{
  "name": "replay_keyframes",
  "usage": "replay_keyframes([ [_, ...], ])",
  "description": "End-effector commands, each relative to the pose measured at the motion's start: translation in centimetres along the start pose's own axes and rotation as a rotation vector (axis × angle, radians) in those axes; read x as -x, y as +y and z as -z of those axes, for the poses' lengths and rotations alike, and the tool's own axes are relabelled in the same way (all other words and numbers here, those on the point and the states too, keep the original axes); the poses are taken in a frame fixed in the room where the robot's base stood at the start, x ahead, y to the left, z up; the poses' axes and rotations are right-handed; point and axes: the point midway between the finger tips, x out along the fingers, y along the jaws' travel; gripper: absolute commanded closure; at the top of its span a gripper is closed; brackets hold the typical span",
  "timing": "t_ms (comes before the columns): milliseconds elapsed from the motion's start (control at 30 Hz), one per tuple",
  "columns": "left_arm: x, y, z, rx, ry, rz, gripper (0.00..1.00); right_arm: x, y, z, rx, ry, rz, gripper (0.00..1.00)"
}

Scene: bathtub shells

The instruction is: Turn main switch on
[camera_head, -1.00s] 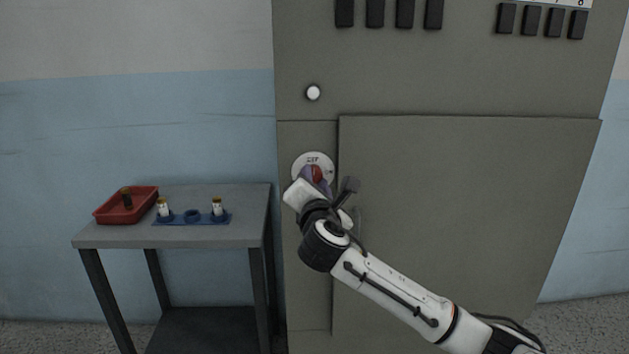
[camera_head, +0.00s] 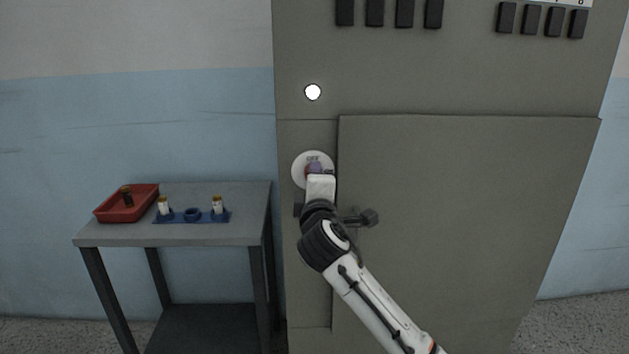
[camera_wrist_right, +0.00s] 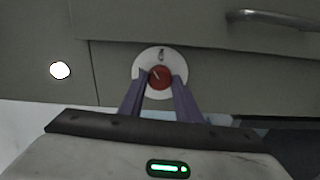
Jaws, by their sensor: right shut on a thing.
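The main switch is a red round knob (camera_wrist_right: 159,77) on a white round plate (camera_head: 299,168) at the left side of the grey cabinet. The plate also shows in the right wrist view (camera_wrist_right: 150,55). The word OFF can be read on the plate in the head view. My right gripper (camera_head: 316,168) reaches the knob from below, its purple fingers (camera_wrist_right: 160,84) on either side of it, shut on it. In the head view the gripper hides most of the knob. A round lamp (camera_head: 313,92) above the switch glows bright white. My left gripper is not in view.
The grey cabinet (camera_head: 460,220) has a large raised door panel right of the switch and black breakers (camera_head: 404,12) at the top. A grey table (camera_head: 250,210) stands at left with a red tray (camera_head: 126,214) and a blue holder (camera_head: 208,218). A handle (camera_wrist_right: 270,18) shows in the wrist view.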

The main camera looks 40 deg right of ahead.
Motion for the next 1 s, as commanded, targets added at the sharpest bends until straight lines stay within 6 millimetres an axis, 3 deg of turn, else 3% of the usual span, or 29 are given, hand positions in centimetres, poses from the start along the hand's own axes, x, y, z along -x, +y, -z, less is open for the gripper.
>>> replay_keyframes([
  [500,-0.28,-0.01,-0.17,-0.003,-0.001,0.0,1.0,0.05,-0.25,0.08,-0.44,0.0,0.004,0.92],
  [1000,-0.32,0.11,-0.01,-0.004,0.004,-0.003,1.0,0.04,-0.18,0.09,-0.605,0.0,0.003,0.92],
])
